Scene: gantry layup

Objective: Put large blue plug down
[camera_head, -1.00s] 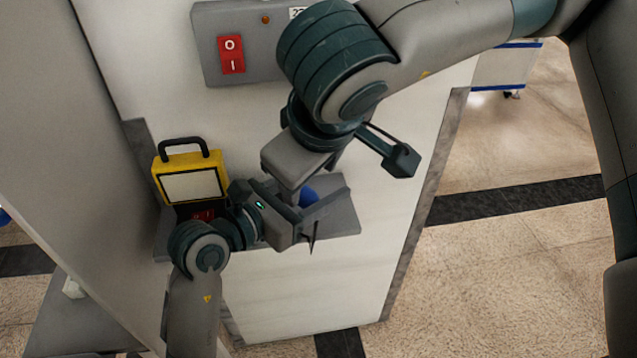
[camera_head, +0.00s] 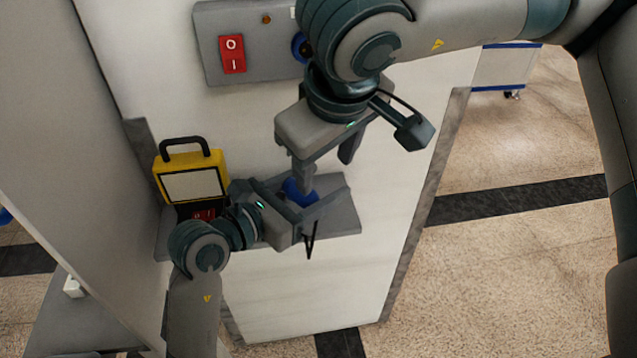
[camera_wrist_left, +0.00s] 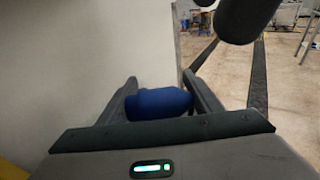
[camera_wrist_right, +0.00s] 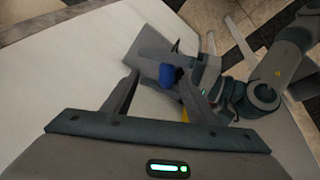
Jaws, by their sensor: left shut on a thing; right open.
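The large blue plug (camera_head: 297,190) is between the fingers of my left gripper (camera_head: 310,208), over the grey shelf (camera_head: 345,222) on the white panel. My left gripper is shut on the plug, which fills the gap between its fingers in the left wrist view (camera_wrist_left: 158,104). Whether the plug touches the shelf cannot be told. My right gripper (camera_head: 328,168) is open and empty, just above and to the right of the plug. In the right wrist view the plug (camera_wrist_right: 167,76) lies beyond the open fingers.
A yellow case (camera_head: 190,178) with a black handle stands at the shelf's left end. Above, a grey box (camera_head: 262,62) carries a red switch (camera_head: 232,54) and a round blue socket (camera_head: 300,46), partly behind my right arm. The shelf's right end is bare.

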